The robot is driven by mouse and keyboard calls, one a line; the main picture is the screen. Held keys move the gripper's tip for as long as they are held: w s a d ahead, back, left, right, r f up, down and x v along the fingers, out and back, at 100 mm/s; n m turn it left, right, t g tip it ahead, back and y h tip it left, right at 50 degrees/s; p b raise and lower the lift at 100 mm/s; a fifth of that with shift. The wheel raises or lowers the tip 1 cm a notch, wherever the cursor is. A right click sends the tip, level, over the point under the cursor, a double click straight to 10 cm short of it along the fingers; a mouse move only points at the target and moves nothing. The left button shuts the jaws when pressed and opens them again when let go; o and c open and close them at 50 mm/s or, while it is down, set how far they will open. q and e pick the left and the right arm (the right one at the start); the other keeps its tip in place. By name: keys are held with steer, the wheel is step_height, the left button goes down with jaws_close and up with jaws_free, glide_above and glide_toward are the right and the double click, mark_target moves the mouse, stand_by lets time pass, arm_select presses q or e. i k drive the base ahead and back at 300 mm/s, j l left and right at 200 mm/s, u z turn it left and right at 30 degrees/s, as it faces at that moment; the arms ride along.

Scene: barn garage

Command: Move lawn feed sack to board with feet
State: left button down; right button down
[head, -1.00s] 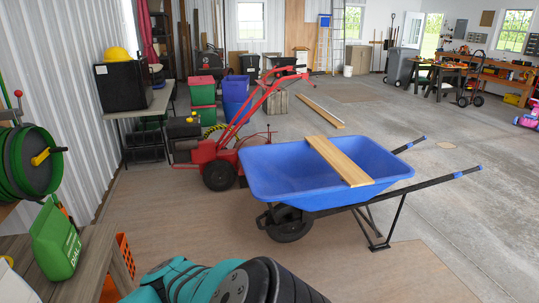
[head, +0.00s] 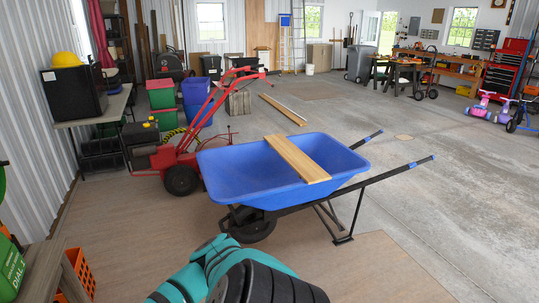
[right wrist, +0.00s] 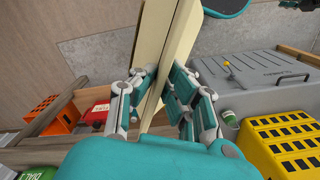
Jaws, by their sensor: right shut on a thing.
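My right gripper (right wrist: 157,95) is shut on a flat, pale, board-like piece (right wrist: 160,45) in the right wrist view. The piece runs up out of the picture between the fingers, and its far end is out of view. I cannot tell whether it is the board with feet. A green pack with white letters (head: 11,268), perhaps the lawn feed sack, is at the lower left edge of the head view, partly cut off. A green corner (right wrist: 38,172) shows at the lower left of the right wrist view. My left gripper does not show clearly in any view.
A wooden bench (head: 40,268) and an orange crate (head: 78,272) stand at the lower left. A blue wheelbarrow (head: 235,180) with a plank (head: 297,158) across it stands ahead. A grey lidded box (right wrist: 250,78) and yellow organizer (right wrist: 282,145) are near my right gripper.

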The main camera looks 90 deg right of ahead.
mark_target(305, 166)
steer(key=k+l+z, duration=0.1)
steer(key=l+z, duration=0.6)
steer(key=l, duration=0.2)
steer(key=i+l+z, duration=0.1)
steer(key=l+z, duration=0.25)
steer(key=l, duration=2.3)
